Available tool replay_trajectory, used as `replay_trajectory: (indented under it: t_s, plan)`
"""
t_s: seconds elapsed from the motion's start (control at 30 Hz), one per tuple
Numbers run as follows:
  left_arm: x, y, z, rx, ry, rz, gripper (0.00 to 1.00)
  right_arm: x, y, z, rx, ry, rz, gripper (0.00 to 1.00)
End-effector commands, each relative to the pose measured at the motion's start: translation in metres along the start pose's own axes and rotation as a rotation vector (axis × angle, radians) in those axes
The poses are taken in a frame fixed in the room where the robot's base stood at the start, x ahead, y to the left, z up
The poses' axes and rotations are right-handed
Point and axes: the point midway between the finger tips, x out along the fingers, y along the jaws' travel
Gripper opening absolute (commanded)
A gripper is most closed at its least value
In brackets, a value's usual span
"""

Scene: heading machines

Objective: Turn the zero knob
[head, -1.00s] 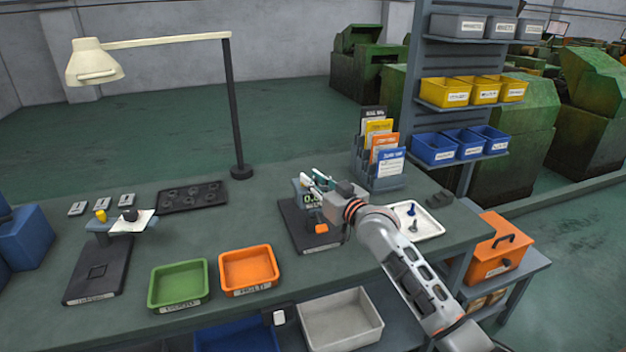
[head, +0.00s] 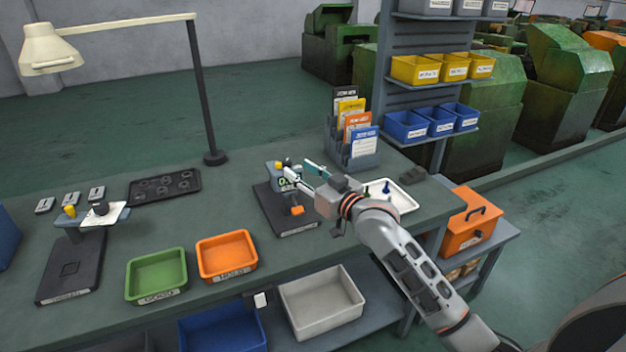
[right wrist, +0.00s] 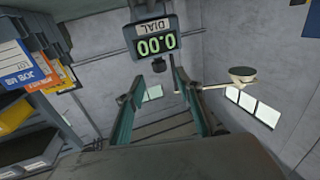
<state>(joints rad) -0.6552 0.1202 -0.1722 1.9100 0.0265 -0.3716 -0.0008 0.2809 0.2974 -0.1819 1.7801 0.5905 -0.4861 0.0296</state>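The dial gauge (head: 286,182) stands on its dark base (head: 272,214) on the bench, its green display partly behind a finger. In the right wrist view the picture is upside down, and the dial (right wrist: 155,42) reads 0.00. A small dark knob (right wrist: 158,65) sticks out from the housing's edge there; I take it as the zero knob. My left gripper is not in view.
A card rack (head: 352,150) stands behind the gripper, and a white tray (head: 408,200) lies to its right. A green bin (head: 156,277) and an orange bin (head: 226,256) are at front left. A lamp (head: 203,100) rises at the back. The bench between is clear.

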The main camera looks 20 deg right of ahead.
Motion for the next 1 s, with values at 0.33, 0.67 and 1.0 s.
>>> replay_trajectory:
  t_s: [0.33, 0.67, 1.0]
  plan:
    - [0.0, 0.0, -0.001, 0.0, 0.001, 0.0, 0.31, -0.049, 0.0, 0.0, -0.001, -0.001, -0.001, 0.35]
    - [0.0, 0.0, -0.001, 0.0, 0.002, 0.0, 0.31, -0.053, 0.0, 0.0, 0.001, 0.0, 0.0, 0.35]
    - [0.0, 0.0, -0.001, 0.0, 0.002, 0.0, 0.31, -0.06, -0.005, 0.014, -0.024, -0.036, 0.003, 0.35]
